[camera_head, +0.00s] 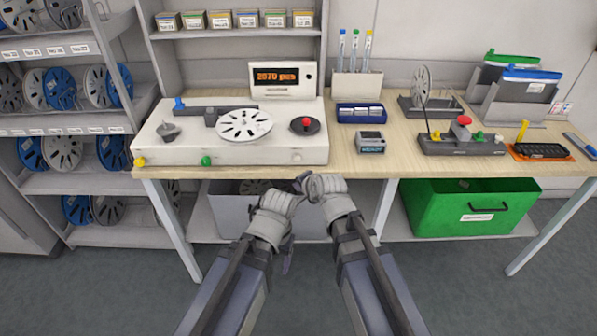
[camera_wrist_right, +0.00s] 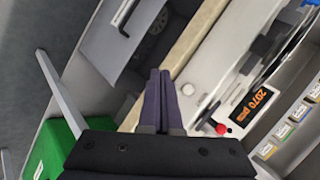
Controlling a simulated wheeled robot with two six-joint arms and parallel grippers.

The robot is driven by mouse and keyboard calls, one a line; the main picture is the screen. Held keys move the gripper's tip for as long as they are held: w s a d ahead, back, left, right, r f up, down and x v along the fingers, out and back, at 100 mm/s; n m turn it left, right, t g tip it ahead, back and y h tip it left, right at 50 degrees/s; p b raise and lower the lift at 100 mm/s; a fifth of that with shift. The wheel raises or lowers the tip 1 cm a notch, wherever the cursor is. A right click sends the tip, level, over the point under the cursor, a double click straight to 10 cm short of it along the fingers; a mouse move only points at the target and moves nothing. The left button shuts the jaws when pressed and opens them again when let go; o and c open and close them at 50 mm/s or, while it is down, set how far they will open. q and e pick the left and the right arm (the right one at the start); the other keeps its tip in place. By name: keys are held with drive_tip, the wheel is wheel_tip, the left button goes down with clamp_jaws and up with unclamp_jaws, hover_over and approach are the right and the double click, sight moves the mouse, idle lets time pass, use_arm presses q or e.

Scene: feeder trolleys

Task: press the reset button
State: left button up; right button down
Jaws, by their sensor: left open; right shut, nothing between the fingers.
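A white counting machine (camera_head: 240,140) with an orange "2070 pcs" display (camera_head: 275,77) stands on the table. It has a red knob (camera_head: 305,122) on a black disc, a green button (camera_head: 206,160) and yellow button (camera_head: 140,162) at the front, and a pale round button (camera_wrist_right: 188,89) on its front face. No label shows which is the reset button. My right gripper (camera_head: 302,183) is shut and empty below the table's front edge; its fingers (camera_wrist_right: 160,75) also show in the right wrist view, apart from the machine. My left gripper (camera_head: 287,262) hangs lower, open and empty.
A dark device (camera_head: 460,146) with a red mushroom button stands right on the wooden table (camera_head: 345,115). A blue tray (camera_head: 360,113) and small grey unit (camera_head: 370,142) stand beside the machine. A green crate (camera_head: 470,220) and grey bin sit below. Reel shelves stand left.

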sight(297, 158)
drive_tip(key=shift+w+m, duration=0.15)
drive_tip(key=shift+m, duration=0.15)
drive_tip(key=shift+w, duration=0.1)
drive_tip(key=shift+w, duration=4.3)
drive_tip(key=shift+w, duration=0.4)
drive_tip(key=shift+w, duration=0.5)
drive_tip(key=shift+s, duration=0.95)
